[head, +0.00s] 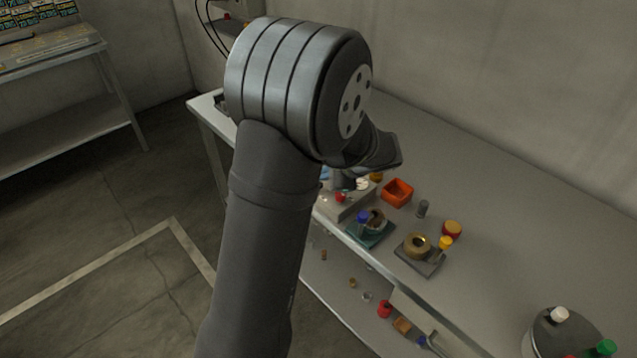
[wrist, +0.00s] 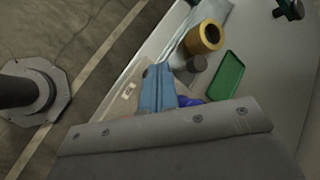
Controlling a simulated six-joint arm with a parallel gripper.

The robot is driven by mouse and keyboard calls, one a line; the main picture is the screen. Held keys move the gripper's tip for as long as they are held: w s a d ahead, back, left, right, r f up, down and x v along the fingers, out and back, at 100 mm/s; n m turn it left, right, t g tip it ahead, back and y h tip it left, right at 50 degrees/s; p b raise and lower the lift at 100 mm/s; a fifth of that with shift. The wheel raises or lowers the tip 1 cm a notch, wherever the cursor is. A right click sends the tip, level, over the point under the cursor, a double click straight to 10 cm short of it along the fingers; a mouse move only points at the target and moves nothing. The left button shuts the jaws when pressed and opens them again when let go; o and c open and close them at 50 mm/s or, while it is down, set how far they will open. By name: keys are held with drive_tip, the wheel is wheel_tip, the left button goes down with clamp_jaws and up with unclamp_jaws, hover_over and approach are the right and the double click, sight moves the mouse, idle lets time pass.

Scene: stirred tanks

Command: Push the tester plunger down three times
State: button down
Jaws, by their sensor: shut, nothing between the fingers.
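A pale box-shaped unit (head: 345,205) stands at the bench's front edge in the head view, with a red knob (head: 340,197) on it. I cannot tell for sure which part is the tester plunger. My gripper (head: 347,181) is low over this unit, shut and empty, partly hidden by my own arm. In the wrist view a grey plate with screws fills the lower part. A light-blue piece (wrist: 158,88) shows just beyond it, over a pale surface, with a dark-blue part (wrist: 188,101) beside it. Contact between gripper and unit cannot be seen.
On the bench (head: 480,190) are an orange bin (head: 397,192), a teal tray (head: 376,235) and a plate with a brass ring (head: 418,246). The wrist view shows a green tray (wrist: 227,75) and a brass roll (wrist: 204,38). The bench behind is clear.

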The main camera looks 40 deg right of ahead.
drive_tip(key=shift+f, duration=0.75)
idle(0.8)
drive_tip(key=shift+r, duration=1.15)
drive_tip(key=shift+r, duration=2.5)
idle(0.5)
wheel_tip(320, 180, up, 4)
drive_tip(key=shift+f, duration=0.1)
idle(0.3)
